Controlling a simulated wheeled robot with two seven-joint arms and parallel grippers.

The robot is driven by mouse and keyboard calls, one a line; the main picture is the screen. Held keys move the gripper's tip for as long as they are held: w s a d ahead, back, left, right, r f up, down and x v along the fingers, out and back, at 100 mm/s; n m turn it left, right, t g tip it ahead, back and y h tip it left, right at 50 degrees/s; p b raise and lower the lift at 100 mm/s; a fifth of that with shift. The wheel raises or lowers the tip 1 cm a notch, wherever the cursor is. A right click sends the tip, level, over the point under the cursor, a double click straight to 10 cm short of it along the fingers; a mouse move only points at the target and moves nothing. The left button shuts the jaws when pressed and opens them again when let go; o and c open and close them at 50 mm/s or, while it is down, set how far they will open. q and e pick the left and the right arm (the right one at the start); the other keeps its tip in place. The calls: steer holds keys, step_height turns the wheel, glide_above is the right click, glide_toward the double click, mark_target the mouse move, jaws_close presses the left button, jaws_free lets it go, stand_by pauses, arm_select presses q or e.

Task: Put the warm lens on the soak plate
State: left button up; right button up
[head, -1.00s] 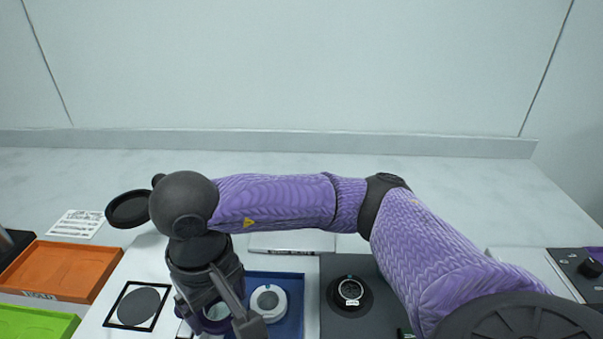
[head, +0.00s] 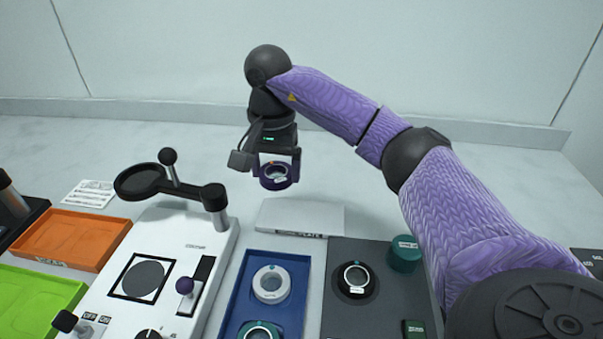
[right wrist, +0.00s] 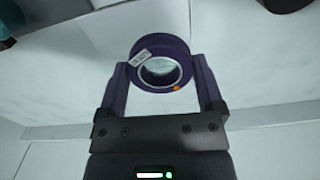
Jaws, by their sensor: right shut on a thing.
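My right gripper (head: 276,165) is shut on a purple-rimmed lens (head: 275,177) and holds it in the air. The right wrist view shows the lens (right wrist: 161,63) between both fingers of the gripper (right wrist: 161,80), with a white label and a small orange mark on its rim. The soak plate (head: 300,215), a flat pale slab with a partly legible "PLATE" label on its front edge, lies bare on the table. In the head view, the lens appears above and slightly left of it, clear of the surface. My left gripper is not in view.
A blue tray (head: 240,300) holds a white-ringed lens (head: 271,284) and a green-ringed lens (head: 260,331). A dark mat (head: 335,310) carries a black-ringed lens (head: 355,280) and a green cylinder (head: 405,253). A white instrument (head: 190,245) with a raised arm stands left. Orange (head: 70,238) and green (head: 35,300) trays lie farther left.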

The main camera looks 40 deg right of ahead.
mark_target(287, 214)
steer(key=shift+d+f+m+b, duration=0.25)
steer(key=shift+d+f+m, duration=0.1)
steer(key=shift+d, duration=0.2)
steer(key=shift+d+f+m+b, duration=0.25)
steer(key=shift+d+m, duration=0.1)
steer(key=shift+d, duration=0.15)
arm_select(q)
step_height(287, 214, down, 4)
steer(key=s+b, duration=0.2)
steer(key=b, duration=0.1)
arm_select(e)
step_height(287, 214, down, 9)
steer(key=shift+r, duration=0.25)
steer(key=o, duration=1)
step_height(287, 214, up, 12)
steer(key=p, duration=0.4)
steer(key=shift+p, duration=0.4)
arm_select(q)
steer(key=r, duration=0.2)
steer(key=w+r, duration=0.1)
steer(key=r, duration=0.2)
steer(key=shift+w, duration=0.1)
